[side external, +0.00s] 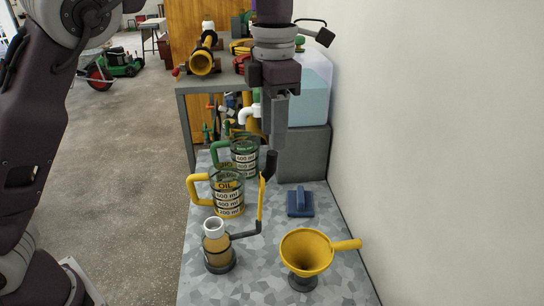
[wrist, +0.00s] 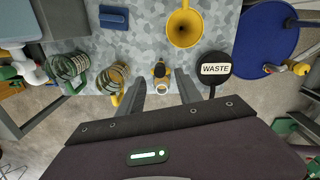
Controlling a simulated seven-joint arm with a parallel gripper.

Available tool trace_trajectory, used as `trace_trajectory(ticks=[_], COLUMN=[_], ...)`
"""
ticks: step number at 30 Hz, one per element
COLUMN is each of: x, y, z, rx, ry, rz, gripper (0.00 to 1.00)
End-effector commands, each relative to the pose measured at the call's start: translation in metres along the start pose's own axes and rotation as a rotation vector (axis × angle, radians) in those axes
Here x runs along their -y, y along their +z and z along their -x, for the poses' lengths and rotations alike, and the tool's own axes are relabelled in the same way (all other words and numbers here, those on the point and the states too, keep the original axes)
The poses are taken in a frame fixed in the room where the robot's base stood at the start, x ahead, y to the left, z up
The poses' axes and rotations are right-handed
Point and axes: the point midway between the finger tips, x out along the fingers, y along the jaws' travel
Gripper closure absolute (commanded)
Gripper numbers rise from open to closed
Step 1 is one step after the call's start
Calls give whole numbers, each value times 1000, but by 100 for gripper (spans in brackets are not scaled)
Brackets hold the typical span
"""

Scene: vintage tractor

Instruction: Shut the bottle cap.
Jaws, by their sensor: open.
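A small amber bottle (side external: 217,250) with a white top (side external: 213,227) stands upright in a dark round base at the front left of the speckled bench (side external: 265,265). A dark bent arm (side external: 245,234) at its right leads to a yellow upright rod with a dark end. The bottle (wrist: 160,70) also shows in the wrist view, its pale round top between my fingers in the picture. I cannot tell how the cap sits. My gripper (side external: 274,145) is open and empty, pointing down, well above the bench and apart from the bottle.
Two measuring jugs, one with a yellow handle (side external: 227,192) and one green (side external: 244,157), stand behind the bottle. A yellow funnel (side external: 305,252) stands at the right. A blue block (side external: 300,202) lies near the wall. A black disc marked WASTE (wrist: 215,70) is nearby.

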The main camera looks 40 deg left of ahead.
Motion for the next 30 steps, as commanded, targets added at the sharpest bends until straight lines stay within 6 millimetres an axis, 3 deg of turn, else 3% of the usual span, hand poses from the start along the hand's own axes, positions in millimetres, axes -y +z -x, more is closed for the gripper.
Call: trace_trajectory(ticks=[9, 19, 26, 30], x=[0, 0, 0, 0], y=[-1, -1, -1, -1], z=[-57, -66, -65, -65], rx=[-3, 0, 1, 1], ry=[-1, 0, 0, 0], rz=[2, 0, 0, 0], gripper=[59, 59, 100, 100])
